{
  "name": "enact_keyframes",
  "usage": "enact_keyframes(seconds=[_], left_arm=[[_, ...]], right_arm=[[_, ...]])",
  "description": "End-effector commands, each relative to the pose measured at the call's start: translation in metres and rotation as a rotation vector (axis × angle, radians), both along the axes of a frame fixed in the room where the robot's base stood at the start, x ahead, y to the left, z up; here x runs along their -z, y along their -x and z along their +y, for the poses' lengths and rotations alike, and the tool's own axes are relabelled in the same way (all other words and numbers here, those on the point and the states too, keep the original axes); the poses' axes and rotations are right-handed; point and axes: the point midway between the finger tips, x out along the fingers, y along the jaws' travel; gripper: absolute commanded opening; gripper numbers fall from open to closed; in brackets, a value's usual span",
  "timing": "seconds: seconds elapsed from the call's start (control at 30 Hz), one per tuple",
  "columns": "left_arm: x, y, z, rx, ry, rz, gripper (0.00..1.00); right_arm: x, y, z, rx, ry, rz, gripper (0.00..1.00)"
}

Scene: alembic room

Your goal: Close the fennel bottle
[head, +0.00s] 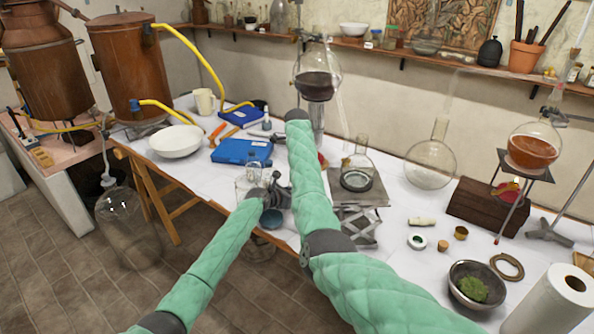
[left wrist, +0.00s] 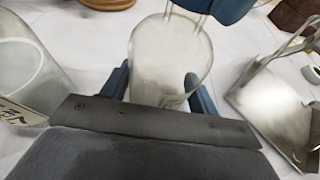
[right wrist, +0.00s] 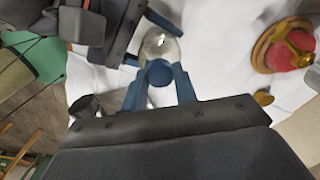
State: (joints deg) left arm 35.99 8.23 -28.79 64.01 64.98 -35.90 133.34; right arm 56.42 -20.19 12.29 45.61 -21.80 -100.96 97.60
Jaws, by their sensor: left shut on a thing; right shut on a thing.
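A clear glass bottle (left wrist: 170,55) with a small label low on its side stands between the fingers of my left gripper (left wrist: 165,88), which is shut on it. I cannot read the label. My right gripper (right wrist: 159,85) is shut on a round blue stopper (right wrist: 158,72). In the right wrist view the glass bottle (right wrist: 160,45) shows just beyond the stopper. In the left wrist view the blue fingers of my right gripper (left wrist: 218,8) are above the bottle's upper end. I cannot tell whether stopper and bottle touch. In the head view my left gripper (head: 273,192) is over the table's front edge.
Another labelled glass vessel (left wrist: 25,80) stands close left of the held bottle. A lab jack (head: 357,222) with a metal plate and a flask (head: 358,160) stand to the right. A blue case (head: 240,151) and white bowl (head: 177,141) lie to the left.

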Motion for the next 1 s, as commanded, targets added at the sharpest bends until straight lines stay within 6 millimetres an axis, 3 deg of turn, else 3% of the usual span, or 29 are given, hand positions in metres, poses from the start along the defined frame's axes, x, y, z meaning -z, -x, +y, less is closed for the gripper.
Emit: enact_keyframes(seconds=[0.13,0.17,0.27,0.67,1.0], left_arm=[[0.001,0.002,-0.002,0.003,-0.001,0.002,0.0],[0.001,0.002,-0.002,0.003,-0.001,0.002,0.0],[0.001,0.001,-0.001,0.002,-0.001,0.002,0.0],[0.001,0.0,0.0,0.0,-0.001,0.001,0.0],[0.001,0.0,0.001,0.0,-0.001,0.002,0.0]], right_arm=[[-0.002,-0.001,-0.001,-0.011,0.0,-0.005,0.01],[-0.002,-0.001,-0.001,-0.011,0.0,-0.005,0.34],[-0.001,-0.001,-0.001,-0.012,0.0,-0.004,0.54],[-0.007,-0.001,0.0,-0.015,-0.001,-0.003,0.54],[-0.064,-0.001,0.001,-0.014,-0.001,-0.005,0.54]])
